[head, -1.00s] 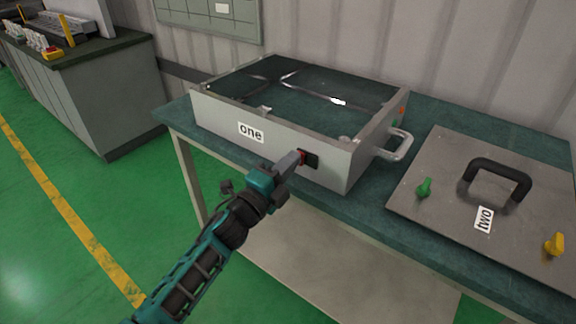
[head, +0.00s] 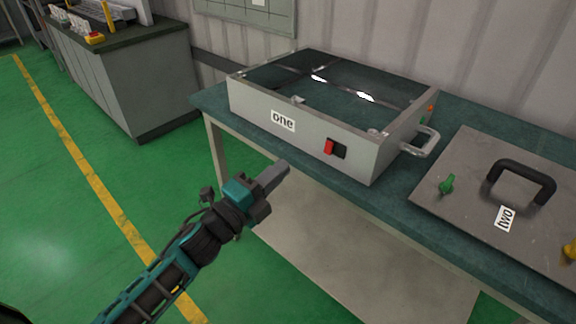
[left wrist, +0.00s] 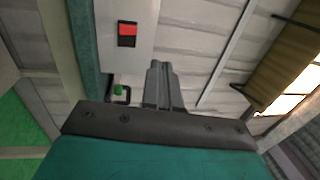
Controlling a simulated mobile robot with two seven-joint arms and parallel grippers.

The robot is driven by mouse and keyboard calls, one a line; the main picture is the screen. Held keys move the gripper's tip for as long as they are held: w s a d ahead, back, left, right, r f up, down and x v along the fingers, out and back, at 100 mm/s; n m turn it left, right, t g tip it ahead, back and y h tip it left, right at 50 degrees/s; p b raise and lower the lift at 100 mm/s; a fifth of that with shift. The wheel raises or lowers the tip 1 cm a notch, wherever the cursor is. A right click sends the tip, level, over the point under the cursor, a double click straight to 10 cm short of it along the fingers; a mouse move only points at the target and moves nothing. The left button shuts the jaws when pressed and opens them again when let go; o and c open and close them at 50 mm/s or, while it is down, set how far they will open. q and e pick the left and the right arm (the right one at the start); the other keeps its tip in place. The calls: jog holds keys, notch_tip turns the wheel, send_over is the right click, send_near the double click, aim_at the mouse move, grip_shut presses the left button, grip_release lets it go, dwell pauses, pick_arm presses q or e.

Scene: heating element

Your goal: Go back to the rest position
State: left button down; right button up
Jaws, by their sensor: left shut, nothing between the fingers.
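My left gripper (head: 277,175) is shut and empty, in front of the table and apart from the box labelled "one" (head: 258,112). The fingers also show in the left wrist view (left wrist: 157,82). The switch also shows in the left wrist view (left wrist: 127,30). My right gripper is not in view.
The box stands on a teal table (head: 395,210). A grey cabinet (head: 130,85) stands at back left. Green floor is free at left.

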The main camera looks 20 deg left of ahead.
pick_arm(q)
jog(key=shift+s, duration=0.2)
dwell(0.4)
jog(key=s+d+f+n+g+y, duration=0.1)
jog(key=s+f+n+g, duration=0.3)
jog(key=s+f+n, duration=0.4)
jog(key=s+d+f+n+g+y, duration=0.2)
jog(key=s+f+n, duration=0.5)
jog(key=f+n, duration=0.4)
jog(key=shift+s+f+n+g+y, duration=0.35)
jog(key=shift+f+g+y, duration=0.35)
jog(key=shift+g+y, duration=0.25)
